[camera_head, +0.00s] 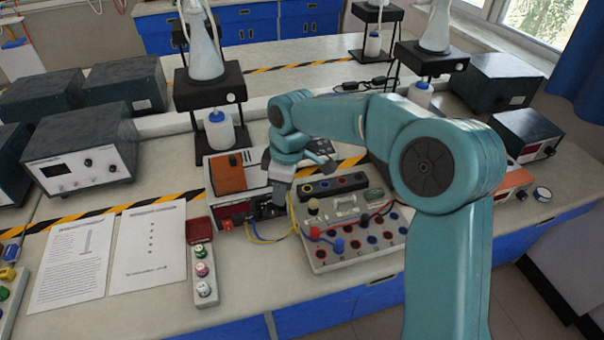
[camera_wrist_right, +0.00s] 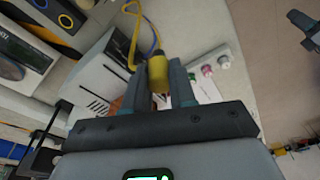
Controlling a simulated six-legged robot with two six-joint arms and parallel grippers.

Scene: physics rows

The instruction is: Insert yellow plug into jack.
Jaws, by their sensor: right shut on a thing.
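My right gripper (camera_head: 280,200) comes down from the right arm, beside the left edge of the jack board. In the right wrist view, its two fingers (camera_wrist_right: 161,85) are shut on the yellow plug (camera_wrist_right: 159,68), and a yellow cable (camera_wrist_right: 131,35) loops away from it. In the head view the plug is hidden by the gripper; yellow wire (camera_head: 256,238) shows below it. The grey jack board (camera_head: 318,257) carries rows of red and blue jacks. At its back is a black strip (camera_head: 318,188) with coloured ring jacks, also in the wrist view (camera_wrist_right: 50,10). The plug is apart from these jacks.
An orange-topped meter (camera_head: 228,180) and a red-display box (camera_head: 234,213) stand close left of my gripper. Red and blue leads (camera_head: 328,240) cross the board. Printed sheets (camera_head: 148,250) and a strip of coloured buttons (camera_head: 204,270) lie further left.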

